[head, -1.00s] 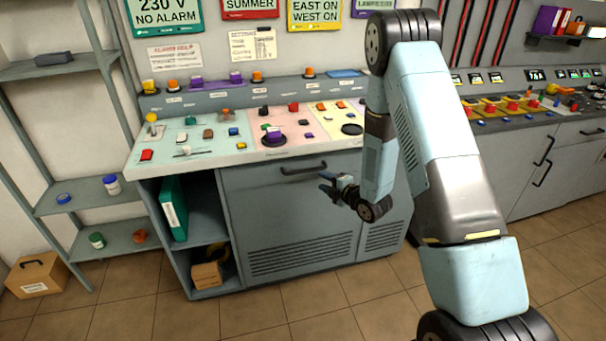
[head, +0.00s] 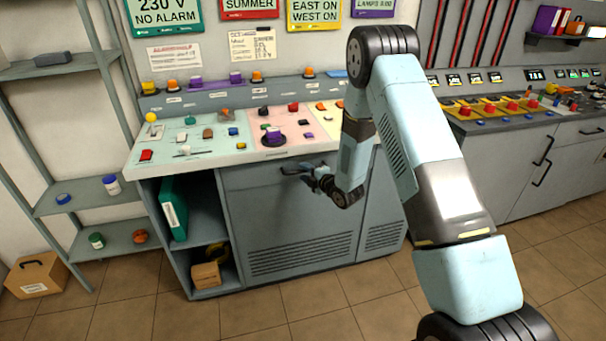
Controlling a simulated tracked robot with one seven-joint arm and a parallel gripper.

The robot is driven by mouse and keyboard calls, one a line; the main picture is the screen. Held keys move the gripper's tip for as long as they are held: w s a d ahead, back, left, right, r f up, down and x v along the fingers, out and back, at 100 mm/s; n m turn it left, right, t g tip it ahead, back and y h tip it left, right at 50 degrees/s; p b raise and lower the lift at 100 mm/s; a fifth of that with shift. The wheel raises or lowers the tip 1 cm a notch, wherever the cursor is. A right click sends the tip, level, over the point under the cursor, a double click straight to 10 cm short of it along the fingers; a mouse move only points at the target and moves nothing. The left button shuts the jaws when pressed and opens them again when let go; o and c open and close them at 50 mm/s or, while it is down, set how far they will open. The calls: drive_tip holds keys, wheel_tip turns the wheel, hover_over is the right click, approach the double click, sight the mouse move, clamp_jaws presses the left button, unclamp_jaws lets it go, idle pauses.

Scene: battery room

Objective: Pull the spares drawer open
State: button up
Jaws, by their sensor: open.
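A grey drawer front (head: 255,206) sits under the sloped control desk, flush with the cabinet as far as I can see. Its dark bar handle (head: 289,170) is near the top edge and is partly hidden by my gripper. No label on this front is readable. My gripper (head: 309,175) is open, with its fingers at the handle's right part. I cannot tell whether the handle lies between the fingers or whether they touch it.
The control desk (head: 200,160) overhangs the front, with knobs and switches on top. Open shelves to the left hold a green binder (head: 173,208) and a cardboard box (head: 206,275). A metal rack (head: 75,206) stands farther left. The tiled floor (head: 330,308) before the cabinet is clear.

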drive_tip(key=shift+c, duration=0.4)
clamp_jaws()
